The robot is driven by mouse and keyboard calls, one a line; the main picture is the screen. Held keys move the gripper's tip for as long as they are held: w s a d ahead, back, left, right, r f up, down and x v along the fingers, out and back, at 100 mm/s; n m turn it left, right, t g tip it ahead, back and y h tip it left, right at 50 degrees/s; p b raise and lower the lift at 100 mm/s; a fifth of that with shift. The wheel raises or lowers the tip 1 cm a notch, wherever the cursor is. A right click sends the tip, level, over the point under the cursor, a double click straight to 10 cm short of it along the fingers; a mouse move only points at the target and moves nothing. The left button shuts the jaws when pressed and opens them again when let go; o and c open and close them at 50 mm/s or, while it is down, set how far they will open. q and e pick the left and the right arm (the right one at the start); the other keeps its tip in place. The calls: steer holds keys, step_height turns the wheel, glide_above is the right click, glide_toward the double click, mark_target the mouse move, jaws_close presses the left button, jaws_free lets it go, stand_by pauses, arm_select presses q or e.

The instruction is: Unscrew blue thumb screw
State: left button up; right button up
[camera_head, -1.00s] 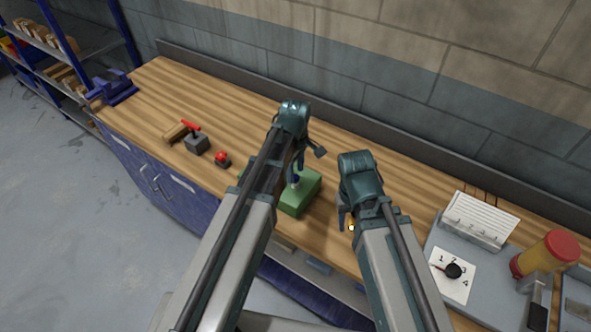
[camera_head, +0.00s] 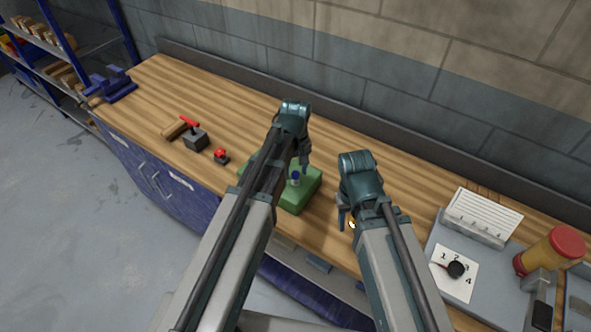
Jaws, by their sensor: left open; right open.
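The blue thumb screw (camera_head: 295,177) stands on the green block (camera_head: 300,198) on the bench, and part of the block is hidden behind my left arm. My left gripper (camera_head: 304,162) is open, close above and behind the screw's head; I cannot tell whether it touches the screw. My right gripper (camera_head: 343,216) is open to the right of the green block, partly hidden by my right arm. A small yellow thing (camera_head: 352,224) shows beside its fingers.
A blue vise (camera_head: 112,85) sits at the far left.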

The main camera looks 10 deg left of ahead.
arm_select(q)
steer(key=m, duration=0.7)
steer(key=shift+m, duration=0.3)
jaws_close()
steer(key=n, duration=0.4)
steer(key=shift+n, duration=0.3)
